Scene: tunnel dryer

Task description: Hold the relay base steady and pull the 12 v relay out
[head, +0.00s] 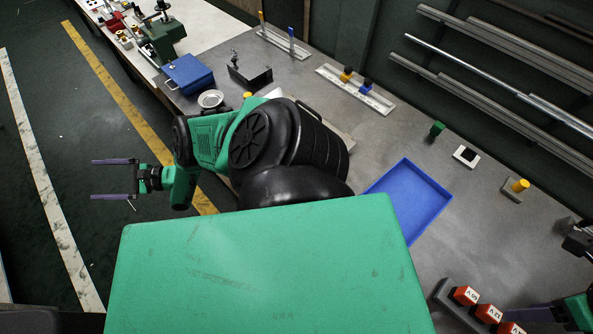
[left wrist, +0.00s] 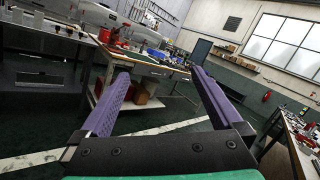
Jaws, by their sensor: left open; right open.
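The relay base (head: 444,297) is a dark block at the lower right of the head view, partly cut off by the bottom edge. Orange-red relays with white labels stand in it in a row. The labels look upside down; the middle relay (head: 489,313) seems to be the 12 V one. My left gripper (head: 93,179) is open and empty over the floor at the left, far from the base. Its purple fingers also show in the left wrist view (left wrist: 155,95). My right gripper (head: 520,315) shows only in part at the lower right, close beside the relays.
An empty blue tray (head: 410,200) lies on the grey table left of the relay base. A green block (head: 437,129), a white-framed square (head: 466,155) and a yellow peg (head: 520,185) stand behind. A blue box (head: 188,74) is farther back. My green body hides the near middle.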

